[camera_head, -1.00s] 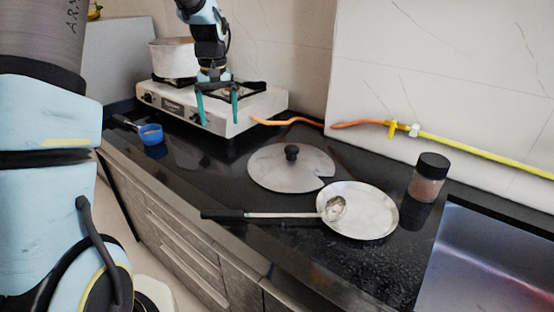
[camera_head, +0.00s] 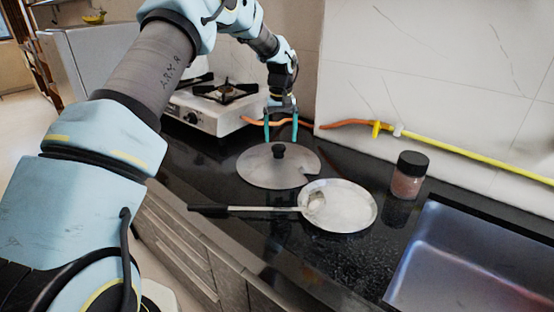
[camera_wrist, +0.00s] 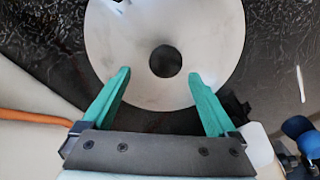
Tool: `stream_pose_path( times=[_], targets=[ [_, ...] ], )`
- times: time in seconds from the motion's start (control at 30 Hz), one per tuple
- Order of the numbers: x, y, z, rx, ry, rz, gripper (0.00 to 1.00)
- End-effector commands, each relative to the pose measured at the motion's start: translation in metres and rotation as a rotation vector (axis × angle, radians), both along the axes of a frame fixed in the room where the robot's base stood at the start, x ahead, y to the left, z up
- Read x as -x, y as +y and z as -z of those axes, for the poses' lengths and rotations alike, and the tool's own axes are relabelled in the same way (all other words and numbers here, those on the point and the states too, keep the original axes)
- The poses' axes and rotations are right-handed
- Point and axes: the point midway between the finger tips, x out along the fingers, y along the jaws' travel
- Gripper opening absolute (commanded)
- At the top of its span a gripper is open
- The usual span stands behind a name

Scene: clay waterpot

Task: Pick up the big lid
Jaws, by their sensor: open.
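The big lid (camera_head: 262,171) is a grey metal disc with a black knob (camera_head: 279,150) and a notch in its rim. It lies flat on the black counter. My gripper (camera_head: 281,138) is open and empty, pointing down above the lid's knob. In the wrist view the lid (camera_wrist: 110,40) lies below my two green fingers (camera_wrist: 160,74), with the dark knob (camera_wrist: 165,61) between the fingertips in the picture. The fingers do not appear to touch the knob, though the exact height gap is hard to tell.
A silver plate (camera_head: 350,212) with a black-handled ladle (camera_head: 245,208) lies right in front of the lid. A dark-capped jar (camera_head: 408,176) and a sink (camera_head: 470,260) are at the right. A gas stove (camera_head: 205,115) and an orange hose (camera_head: 345,123) are behind.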

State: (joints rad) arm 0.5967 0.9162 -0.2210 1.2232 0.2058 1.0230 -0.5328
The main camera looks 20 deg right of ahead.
Motion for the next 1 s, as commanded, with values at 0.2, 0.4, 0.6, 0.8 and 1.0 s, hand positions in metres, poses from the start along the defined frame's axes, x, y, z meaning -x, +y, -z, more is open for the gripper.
stream_pose_path(
  times=[0.2,0.4,0.6,0.8,1.0],
  targets=[
    [0.003,0.009,0.029,-0.002,0.005,0.000,0.93],
    [0.002,0.008,0.046,0.000,0.001,0.000,0.93],
    [0.002,0.008,0.047,0.000,0.001,0.000,0.93],
    [0.002,0.008,0.047,0.000,0.001,0.000,0.72],
    [0.002,0.008,0.047,0.000,0.001,0.000,0.49]
  ],
)
